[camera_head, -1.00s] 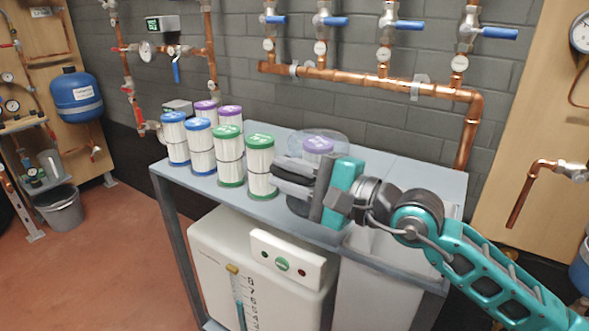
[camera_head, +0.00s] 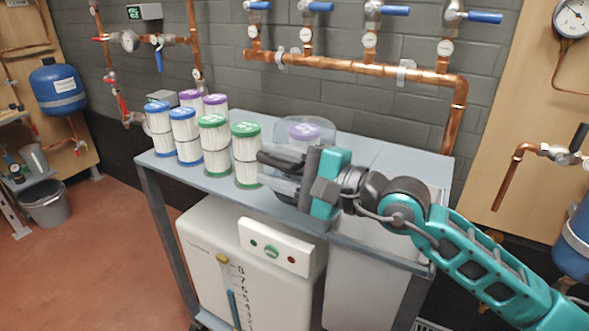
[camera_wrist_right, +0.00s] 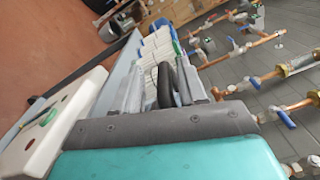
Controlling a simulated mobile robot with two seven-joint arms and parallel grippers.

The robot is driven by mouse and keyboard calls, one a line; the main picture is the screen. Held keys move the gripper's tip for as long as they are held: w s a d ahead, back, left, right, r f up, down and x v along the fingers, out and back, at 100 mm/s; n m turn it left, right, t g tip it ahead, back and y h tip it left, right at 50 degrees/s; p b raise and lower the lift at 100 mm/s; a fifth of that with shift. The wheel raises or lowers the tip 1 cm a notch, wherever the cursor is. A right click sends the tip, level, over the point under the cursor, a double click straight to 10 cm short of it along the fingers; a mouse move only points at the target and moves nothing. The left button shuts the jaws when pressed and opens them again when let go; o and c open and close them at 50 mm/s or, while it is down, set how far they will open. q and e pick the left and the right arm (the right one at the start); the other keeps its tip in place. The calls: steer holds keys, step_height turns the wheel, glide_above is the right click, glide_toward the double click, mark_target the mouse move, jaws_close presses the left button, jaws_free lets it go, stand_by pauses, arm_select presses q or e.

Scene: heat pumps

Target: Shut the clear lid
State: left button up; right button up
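A clear round housing with its clear lid (camera_head: 318,122) stands on the grey bench top, behind my right gripper in the head view. A purple-topped cartridge (camera_head: 304,131) shows through the clear plastic. The lid's edge is hard to make out, and I cannot tell how far it is tilted. My right gripper (camera_head: 264,170) is in front of the housing and hides its lower part. Its dark fingers point left and look apart, with nothing clearly held. In the right wrist view the gripper (camera_wrist_right: 165,88) has a dark curved piece between its grey fingers. My left gripper is not in view.
White filter cartridges with blue, green (camera_head: 246,130) and purple tops stand close to the left of my right gripper. Copper pipes with blue-handled valves (camera_head: 371,12) run along the wall behind. The bench top (camera_head: 405,160) is clear to the right of the housing.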

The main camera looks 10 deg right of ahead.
steer(key=b+v, duration=0.1)
steer(key=v, duration=1)
steer(key=shift+s+f+b, duration=0.1)
steer(key=shift+f+b, duration=0.1)
steer(key=shift+b, duration=0.15)
steer(key=shift+s+d, duration=0.15)
steer(key=shift+d, duration=0.15)
steer(key=shift+s+d+r, duration=0.1)
steer(key=shift+s+d, duration=0.05)
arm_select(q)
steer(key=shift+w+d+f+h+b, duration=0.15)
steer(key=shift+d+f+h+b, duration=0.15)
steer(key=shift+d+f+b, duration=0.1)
arm_select(e)
steer(key=shift+s+d+r, duration=0.1)
steer(key=shift+s+d, duration=0.1)
steer(key=shift+d, duration=0.1)
